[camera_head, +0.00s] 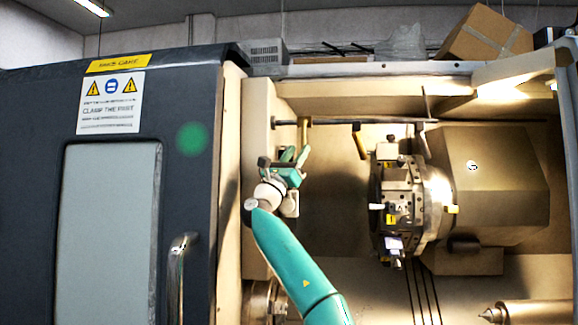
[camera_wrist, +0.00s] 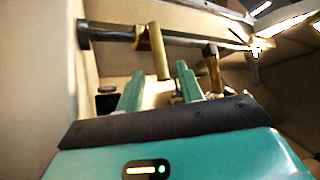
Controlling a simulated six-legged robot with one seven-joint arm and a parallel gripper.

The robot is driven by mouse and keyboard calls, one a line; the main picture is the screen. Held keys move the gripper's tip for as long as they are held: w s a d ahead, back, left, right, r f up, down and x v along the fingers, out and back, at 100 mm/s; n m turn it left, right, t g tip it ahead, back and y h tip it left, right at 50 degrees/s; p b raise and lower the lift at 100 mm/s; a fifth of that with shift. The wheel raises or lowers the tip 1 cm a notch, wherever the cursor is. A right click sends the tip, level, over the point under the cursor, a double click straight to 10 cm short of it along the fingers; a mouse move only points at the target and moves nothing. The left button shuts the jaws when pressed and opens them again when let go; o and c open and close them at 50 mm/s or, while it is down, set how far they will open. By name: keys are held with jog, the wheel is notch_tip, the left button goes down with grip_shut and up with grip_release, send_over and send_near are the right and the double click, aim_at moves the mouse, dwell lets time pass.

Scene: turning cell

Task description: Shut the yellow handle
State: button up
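A yellow-brown handle (camera_head: 303,131) hangs from the left part of a horizontal bar inside the machine. In the wrist view this handle (camera_wrist: 159,52) hangs steeply, its lower end in line with the gap between my fingertips. My gripper (camera_head: 294,154), teal, is just below it with its fingers spread. The wrist view also shows my gripper (camera_wrist: 160,72) open, with a gap on both sides of the handle's end. I cannot tell whether that end is between the fingers or beyond them. A second, similar handle (camera_head: 359,140) hangs further right; it also shows in the wrist view (camera_wrist: 213,68).
The grey bar (camera_head: 335,122) runs from the cream left wall. A tool turret (camera_head: 405,205) stands to the right, before a beige housing (camera_head: 490,180). The dark machine door (camera_head: 110,190) is at the left. There is free room between gripper and turret.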

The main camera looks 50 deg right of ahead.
jog(key=v, duration=0.5)
jog(key=shift+a+f, duration=0.15)
jog(key=shift+f, duration=0.1)
dwell(0.5)
